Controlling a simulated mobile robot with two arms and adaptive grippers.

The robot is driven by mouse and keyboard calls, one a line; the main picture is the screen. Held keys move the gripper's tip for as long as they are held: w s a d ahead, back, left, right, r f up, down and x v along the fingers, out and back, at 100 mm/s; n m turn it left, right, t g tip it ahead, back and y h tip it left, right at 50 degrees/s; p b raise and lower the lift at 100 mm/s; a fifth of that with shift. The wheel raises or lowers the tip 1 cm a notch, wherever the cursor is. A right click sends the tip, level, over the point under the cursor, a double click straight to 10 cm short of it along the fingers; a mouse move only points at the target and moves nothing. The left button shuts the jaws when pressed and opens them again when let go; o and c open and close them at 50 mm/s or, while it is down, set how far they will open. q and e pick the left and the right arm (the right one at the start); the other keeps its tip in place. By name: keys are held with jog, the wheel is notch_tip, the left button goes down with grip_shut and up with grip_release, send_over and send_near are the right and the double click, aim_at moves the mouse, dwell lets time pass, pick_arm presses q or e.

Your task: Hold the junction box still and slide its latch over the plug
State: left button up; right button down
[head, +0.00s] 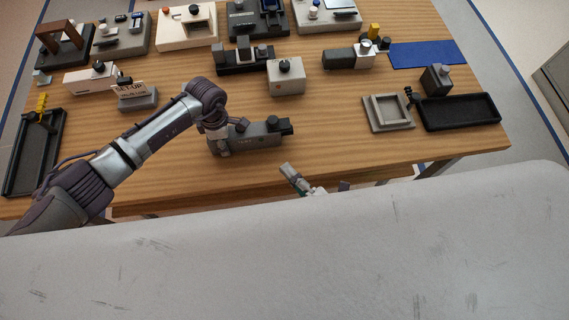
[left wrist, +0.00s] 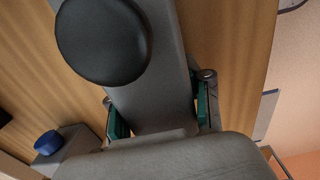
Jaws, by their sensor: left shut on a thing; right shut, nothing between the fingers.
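The grey junction box (head: 252,139) lies near the table's front edge in the head view. A black knob (head: 272,122) is on its top and a dark part (head: 287,127) is at its right end; I cannot tell latch from plug clearly. My left gripper (head: 219,142) is shut on the box's left end. In the left wrist view, the teal pads of my left gripper (left wrist: 160,112) are on both sides of the grey box body (left wrist: 150,90), below a large black knob (left wrist: 102,40). My right gripper (head: 296,181) is shut and empty, in front of the box and apart from it.
A white box with a black knob (head: 286,77) stands behind. A sign on a grey block (head: 137,95) is at left. Black trays (head: 35,150) (head: 460,112) and a pale square tray (head: 388,113) lie at the sides. Table right of the box is clear.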

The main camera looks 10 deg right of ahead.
pick_arm(q)
jog(key=o, duration=1.4)
